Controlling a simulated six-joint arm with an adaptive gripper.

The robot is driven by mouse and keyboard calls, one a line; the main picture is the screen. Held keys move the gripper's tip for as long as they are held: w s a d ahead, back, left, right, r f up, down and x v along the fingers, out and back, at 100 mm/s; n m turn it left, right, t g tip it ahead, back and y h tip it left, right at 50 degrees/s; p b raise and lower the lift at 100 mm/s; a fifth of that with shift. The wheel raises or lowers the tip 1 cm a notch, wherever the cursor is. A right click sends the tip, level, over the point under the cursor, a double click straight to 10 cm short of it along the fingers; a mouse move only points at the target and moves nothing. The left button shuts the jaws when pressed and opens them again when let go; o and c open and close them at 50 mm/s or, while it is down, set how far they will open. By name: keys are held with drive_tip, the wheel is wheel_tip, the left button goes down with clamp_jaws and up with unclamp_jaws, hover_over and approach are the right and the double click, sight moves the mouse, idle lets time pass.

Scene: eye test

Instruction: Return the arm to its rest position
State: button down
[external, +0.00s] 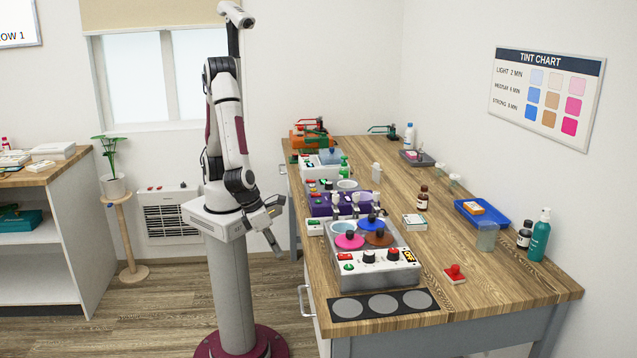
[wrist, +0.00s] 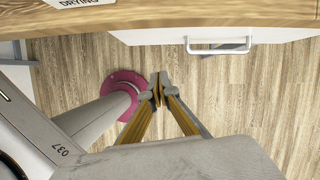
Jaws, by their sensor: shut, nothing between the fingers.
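My gripper (external: 273,241) hangs low beside my own column, left of the wooden workbench (external: 520,275) and clear of it. Its fingers point down toward the floor. In the wrist view my gripper (wrist: 157,90) is shut, with its fingertips together and nothing between them. Below it are the wooden floor and the magenta foot of my column. My upper arm stands upright above the column, and the forearm folds down to the gripper.
The workbench's near edge (wrist: 200,17) and a drawer handle (wrist: 218,45) lie close to my gripper. On the bench stand a grey machine with coloured lids (external: 375,265), a red stamp (external: 454,272) and a teal bottle (external: 540,237). A potted plant (external: 113,186) stands left.

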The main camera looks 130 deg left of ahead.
drive_tip(key=s+a+r+n+t+h, duration=0.1)
drive_tip(key=s+a+r+n, duration=0.2)
drive_tip(key=s+r+n, duration=0.2)
drive_tip(key=s+a+r+n+t+h, duration=0.1)
drive_tip(key=s+a+r+n, duration=0.3)
drive_tip(key=r+n, duration=0.7)
drive_tip(key=s+a+r+n+h, duration=0.1)
drive_tip(key=s+a+r+n, duration=0.2)
drive_tip(key=s+r+n, duration=0.3)
drive_tip(key=shift+a+r+n+t, duration=0.35)
drive_tip(key=shift+r+n, duration=0.55)
drive_tip(key=shift+n, duration=0.6)
